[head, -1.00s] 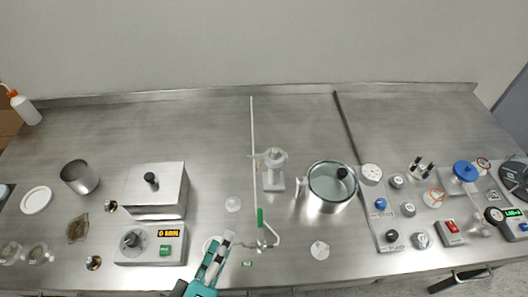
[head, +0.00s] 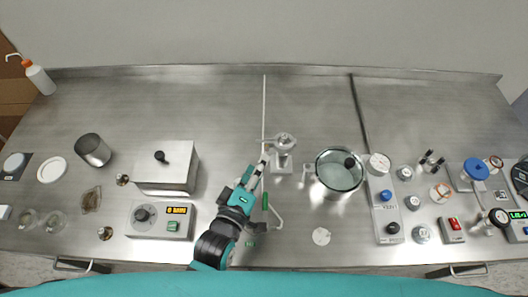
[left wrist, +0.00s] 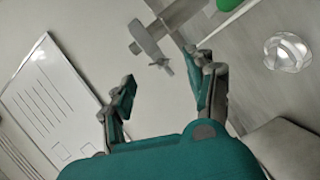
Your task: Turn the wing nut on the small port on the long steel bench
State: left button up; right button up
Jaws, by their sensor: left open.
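The small port (head: 284,144) is a pale grey fitting on an upright stand at the middle of the long steel bench (head: 220,103). My left gripper (head: 258,166) reaches from the front, its fingertips just left of and in front of the port. In the left wrist view my left gripper (left wrist: 160,78) is open and empty. A grey fitting (left wrist: 148,38) with a small winged end, seemingly the wing nut, shows beyond and between the fingertips. I cannot tell whether a finger touches it. The wing nut is too small to make out in the head view. My right gripper is not in view.
A lidded steel pot (head: 338,172) stands right of the port. A green-handled valve (head: 266,203) is close beside my left gripper. A steel box (head: 166,168) and controller (head: 160,220) are on the left, gauges and knobs on the right. The back of the bench is clear.

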aim_at(267, 151)
pick_arm(q)
jog(key=x, duration=0.4)
jog(key=shift+w+p, duration=0.15)
jog(key=shift+p, duration=0.15)
jog(key=shift+c, duration=0.3)
grip_shut()
jog(key=p, duration=0.1)
jog(key=m+p, duration=0.1)
jog(key=p, duration=0.1)
jog(key=shift+d+r+m+g+y, duration=0.1)
jog(key=shift+r+m+g+y, duration=0.2)
jog(key=shift+y, duration=0.1)
jog(key=shift+f+m+p, duration=0.3)
jog(key=shift+f+p, duration=0.05)
jog(key=shift+p, duration=0.05)
